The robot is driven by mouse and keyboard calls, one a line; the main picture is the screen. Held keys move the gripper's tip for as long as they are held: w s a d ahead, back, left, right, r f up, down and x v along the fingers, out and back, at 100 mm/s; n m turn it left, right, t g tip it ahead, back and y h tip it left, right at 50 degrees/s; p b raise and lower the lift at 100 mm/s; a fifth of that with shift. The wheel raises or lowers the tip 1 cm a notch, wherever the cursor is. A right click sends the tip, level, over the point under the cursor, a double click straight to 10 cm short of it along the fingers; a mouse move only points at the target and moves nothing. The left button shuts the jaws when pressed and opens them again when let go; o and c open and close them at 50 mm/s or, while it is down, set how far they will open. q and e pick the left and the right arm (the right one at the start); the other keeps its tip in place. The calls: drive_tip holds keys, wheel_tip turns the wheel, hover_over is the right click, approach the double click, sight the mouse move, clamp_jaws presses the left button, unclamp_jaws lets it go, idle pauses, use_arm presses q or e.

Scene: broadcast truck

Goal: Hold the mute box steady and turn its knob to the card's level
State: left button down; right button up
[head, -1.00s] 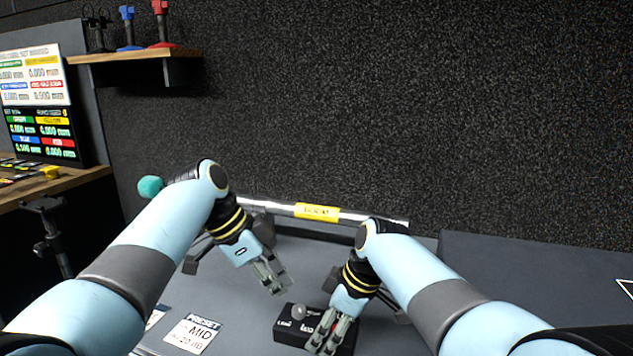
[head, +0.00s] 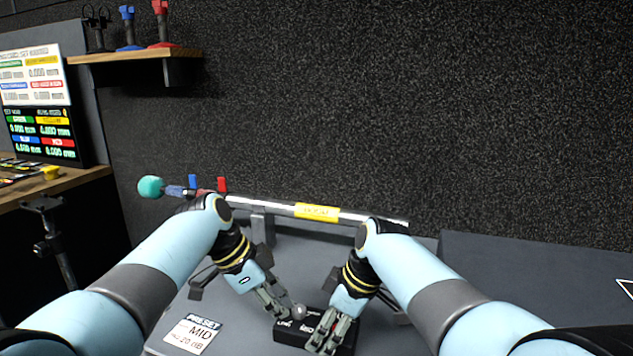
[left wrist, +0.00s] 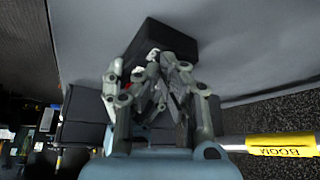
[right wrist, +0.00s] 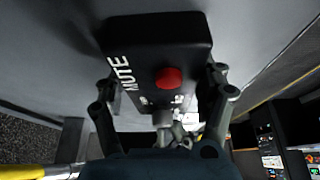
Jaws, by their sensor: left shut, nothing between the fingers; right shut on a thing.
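The black mute box (head: 291,334) lies on the grey table. Its right part is covered by my right gripper (head: 333,332), which is shut on the box; the right wrist view shows a finger on each side of the box (right wrist: 190,38), with its MUTE lettering and red button (right wrist: 168,78). The grey knob (head: 299,311) stands on top, partly hidden. My left gripper (head: 283,312) is shut and empty, its tips close beside the knob. I cannot tell whether they touch it. The card (head: 192,335) lies left of the box and reads PRESET, MID, 20 dB.
A boom pole (head: 270,206) with a yellow BOOM label (head: 317,212) runs along the table's back. A wooden shelf (head: 130,56) on the dark wall holds small stands. Screens (head: 38,110) stand at the left. The table between card and box is clear.

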use_arm(q)
drive_tip(key=shift+d, duration=0.7)
use_arm(e)
drive_tip(key=shift+a, duration=0.15)
use_arm(q)
drive_tip(key=shift+s+d, duration=0.2)
use_arm(e)
drive_tip(key=shift+a, duration=0.15)
idle(0.5)
use_arm(q)
drive_tip(key=shift+a, duration=0.2)
drive_tip(key=shift+a, duration=0.25)
use_arm(e)
drive_tip(key=shift+r, duration=0.1)
use_arm(q)
drive_tip(key=shift+w+a+r, duration=0.1)
drive_tip(key=shift+r, duration=1.4)
drive_tip(key=shift+a+r, duration=0.1)
drive_tip(key=shift+r, duration=1.4)
use_arm(e)
drive_tip(key=shift+d, duration=0.25)
drive_tip(key=o, duration=1.5)
